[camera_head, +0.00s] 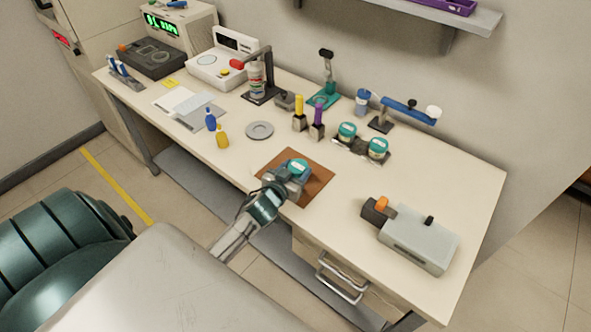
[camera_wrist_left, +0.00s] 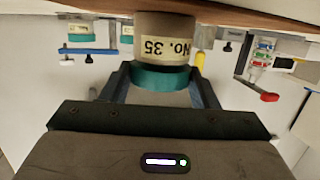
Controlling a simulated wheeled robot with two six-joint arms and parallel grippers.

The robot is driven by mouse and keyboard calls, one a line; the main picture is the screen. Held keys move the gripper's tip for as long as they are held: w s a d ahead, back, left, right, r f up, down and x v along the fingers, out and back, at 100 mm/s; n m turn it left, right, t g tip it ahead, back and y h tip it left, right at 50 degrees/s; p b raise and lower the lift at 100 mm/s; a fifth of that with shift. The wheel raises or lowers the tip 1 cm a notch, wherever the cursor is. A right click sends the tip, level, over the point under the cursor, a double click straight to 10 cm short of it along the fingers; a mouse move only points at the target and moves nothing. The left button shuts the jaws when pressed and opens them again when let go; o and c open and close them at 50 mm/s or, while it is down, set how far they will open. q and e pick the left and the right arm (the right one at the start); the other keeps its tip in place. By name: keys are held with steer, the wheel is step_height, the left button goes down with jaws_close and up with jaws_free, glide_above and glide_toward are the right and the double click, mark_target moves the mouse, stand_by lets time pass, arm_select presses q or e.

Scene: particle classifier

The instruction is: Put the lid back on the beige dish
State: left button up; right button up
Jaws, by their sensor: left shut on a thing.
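The beige dish (camera_wrist_left: 165,24), labelled "No. 35", stands on the brown mat (camera_head: 322,184); the left wrist view shows it upside down. A teal lid (camera_wrist_left: 160,78) lies against the dish's rim in that view, with no clear gap between them. I cannot tell whether it is fully seated. My left gripper (camera_head: 293,174) is over the mat, its fingers on both sides of the lid and shut on it. In the head view the lid's teal top (camera_head: 298,166) shows at the fingertips, while the gripper hides most of the dish. My right gripper is not in view.
Two teal-lidded jars (camera_head: 347,131) (camera_head: 378,148) stand on a dark rack behind the mat. A grey disc (camera_head: 260,130) lies left of the mat, near yellow (camera_head: 222,136) and blue bottles. A grey device (camera_head: 419,238) sits at the right. The tabletop just right of the mat is clear.

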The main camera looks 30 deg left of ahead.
arm_select(q)
steer(key=shift+f, duration=0.3)
steer(key=o, duration=1.1)
steer(key=shift+c, duration=0.2)
steer(key=shift+s+b, duration=0.3)
steer(key=shift+b, duration=0.1)
steer(key=b+v, duration=0.3)
steer(key=v, duration=0.6)
steer(key=shift+s+f, duration=0.1)
steer(key=shift+s, duration=0.55)
steer(key=shift+r, duration=0.25)
